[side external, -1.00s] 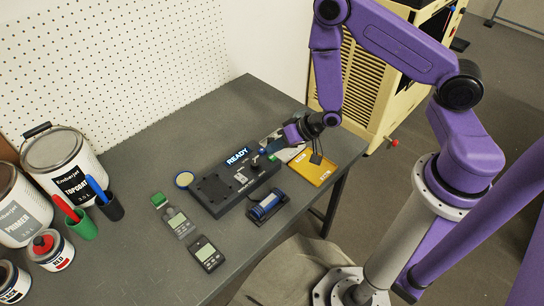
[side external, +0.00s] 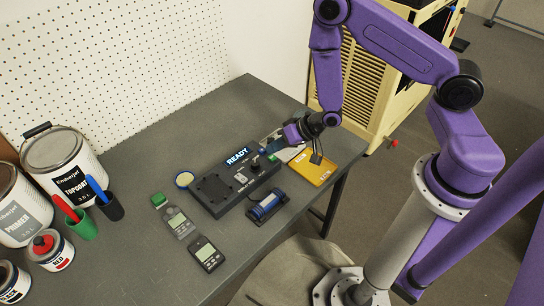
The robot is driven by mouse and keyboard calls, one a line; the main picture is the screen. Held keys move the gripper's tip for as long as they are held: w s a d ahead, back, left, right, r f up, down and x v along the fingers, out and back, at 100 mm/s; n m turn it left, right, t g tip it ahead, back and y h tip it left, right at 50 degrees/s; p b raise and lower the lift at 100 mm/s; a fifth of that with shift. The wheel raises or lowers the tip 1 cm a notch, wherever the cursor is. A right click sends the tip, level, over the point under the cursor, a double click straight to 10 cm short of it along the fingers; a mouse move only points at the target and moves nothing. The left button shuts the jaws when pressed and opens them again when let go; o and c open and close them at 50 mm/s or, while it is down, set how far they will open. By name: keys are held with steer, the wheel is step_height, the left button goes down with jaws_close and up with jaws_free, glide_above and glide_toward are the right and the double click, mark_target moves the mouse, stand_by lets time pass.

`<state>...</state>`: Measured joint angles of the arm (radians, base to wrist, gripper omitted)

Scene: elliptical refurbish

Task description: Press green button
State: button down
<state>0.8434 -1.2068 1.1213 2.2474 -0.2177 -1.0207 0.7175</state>
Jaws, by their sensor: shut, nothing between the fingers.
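A black device (side external: 228,192) with a lit READY display (side external: 237,156) lies on the grey bench. No green button can be made out on the device; the area by the fingertips is small and partly hidden.
A blue cylinder in a black holder (side external: 267,206) lies in front of the device. Paint cans (side external: 65,170) and marker cups (side external: 108,208) stand at the left. Bare bench (side external: 180,130) lies behind the device.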

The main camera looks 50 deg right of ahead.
mark_target(275, 157)
steer(key=shift+f, duration=0.2)
stand_by(0.5)
steer(key=shift+f, duration=0.25)
steer(key=shift+f, duration=0.45)
stand_by(0.7)
stand_by(0.3)
steer(key=shift+r, duration=0.9)
steer(key=shift+r, duration=2.5)
